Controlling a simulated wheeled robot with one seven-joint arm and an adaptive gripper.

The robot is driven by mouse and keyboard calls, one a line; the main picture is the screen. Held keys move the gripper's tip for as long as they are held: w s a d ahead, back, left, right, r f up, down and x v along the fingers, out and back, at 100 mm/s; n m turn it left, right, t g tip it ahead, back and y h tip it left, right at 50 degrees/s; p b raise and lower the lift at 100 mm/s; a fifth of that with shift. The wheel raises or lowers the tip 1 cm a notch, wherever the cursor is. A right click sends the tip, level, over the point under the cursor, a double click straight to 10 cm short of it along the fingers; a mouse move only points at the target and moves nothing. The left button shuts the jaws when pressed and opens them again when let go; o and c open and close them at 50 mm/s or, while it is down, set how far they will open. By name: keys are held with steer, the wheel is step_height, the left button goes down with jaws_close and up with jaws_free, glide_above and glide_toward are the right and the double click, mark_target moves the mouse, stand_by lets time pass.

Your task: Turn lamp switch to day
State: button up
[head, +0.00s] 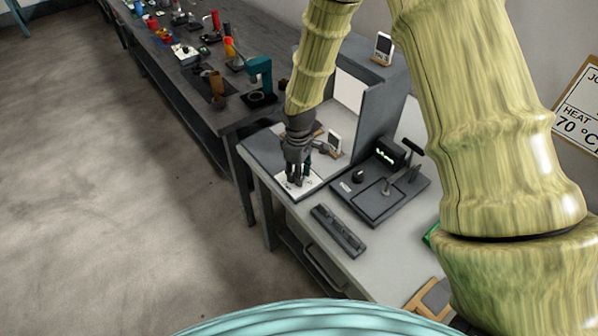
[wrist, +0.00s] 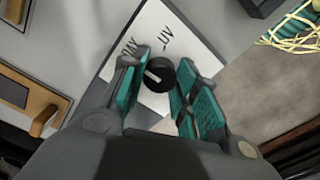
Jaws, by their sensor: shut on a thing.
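The lamp switch is a round black knob (wrist: 160,75) with a pale pointer mark, on a white plate (wrist: 180,28) with dark lettering. In the wrist view the lettering seems to include "DAY"; the other word is hard to read. My gripper (wrist: 160,82) has its teal-padded fingers on both sides of the knob, shut on it. The pointer mark slants toward the upper left of the wrist view. In the head view my gripper (head: 297,181) reaches down to the white plate (head: 312,182) at the bench's near left corner, and its fingers hide the knob.
A grey booth wall (head: 371,108) stands behind the plate. A dark slotted bar (head: 338,231) lies in front. A long dark bench (head: 190,75) with many items stands beyond.

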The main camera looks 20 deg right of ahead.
steer(key=shift+w, duration=0.1)
stand_by(0.3)
steer(key=o, duration=1)
step_height(320, 180, up, 12)
stand_by(0.3)
stand_by(0.4)
